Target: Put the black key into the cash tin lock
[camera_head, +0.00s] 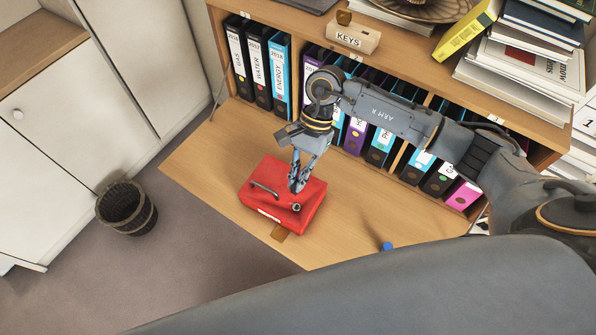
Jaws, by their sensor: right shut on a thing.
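The red cash tin (257,211) sits on the wooden desk, with a dark carrying handle on its lid. A small round dark lock (296,207) shows on the lid, near its right side. My right gripper (295,188) points down over the tin, just behind the lock in the picture. It is shut on a small dark thing, which I take to be the black key; the fingers mostly hide it. I cannot tell whether the key touches the lock or is in it. My left gripper is not in view.
Binders (279,75) stand in a row under the shelf behind the tin. A wooden KEYS box (352,38) and stacked books (525,65) are on the shelf. A brown tag (280,232) and a blue piece (387,246) lie near the desk's front edge. A basket (127,208) stands on the floor.

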